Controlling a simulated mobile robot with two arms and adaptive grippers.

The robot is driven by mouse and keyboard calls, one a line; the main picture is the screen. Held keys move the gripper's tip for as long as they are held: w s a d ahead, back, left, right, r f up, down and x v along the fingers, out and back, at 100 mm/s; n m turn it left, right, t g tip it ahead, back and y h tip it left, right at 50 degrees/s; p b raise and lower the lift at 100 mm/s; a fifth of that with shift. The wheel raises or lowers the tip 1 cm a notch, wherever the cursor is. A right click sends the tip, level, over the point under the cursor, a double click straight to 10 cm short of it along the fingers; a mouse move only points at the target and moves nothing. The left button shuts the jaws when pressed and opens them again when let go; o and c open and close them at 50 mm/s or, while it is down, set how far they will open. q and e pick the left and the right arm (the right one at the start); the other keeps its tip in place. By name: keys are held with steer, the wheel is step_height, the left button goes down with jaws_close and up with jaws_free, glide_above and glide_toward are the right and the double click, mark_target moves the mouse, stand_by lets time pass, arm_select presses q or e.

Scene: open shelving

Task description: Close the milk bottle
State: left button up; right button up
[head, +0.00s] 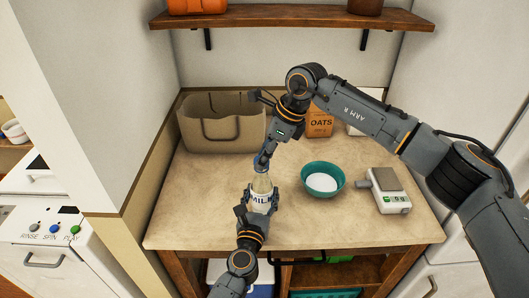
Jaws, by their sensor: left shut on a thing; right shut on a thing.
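The milk bottle (260,186) stands upright near the front middle of the counter, with a white label that reads MIL in part. My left gripper (260,196) is shut around its body from the front. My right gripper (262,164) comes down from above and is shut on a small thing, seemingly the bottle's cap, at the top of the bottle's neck. The gripper's fingers mostly hide the cap, and I cannot tell whether it is seated on the neck or just above it.
A teal bowl (335,188) with white contents and a kitchen scale (391,202) are to the right on the counter (200,212). A beige basket (190,128) and an oats package (320,124) stand at the back. The counter left of the bottle is clear.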

steer(key=shift+f, duration=0.2)
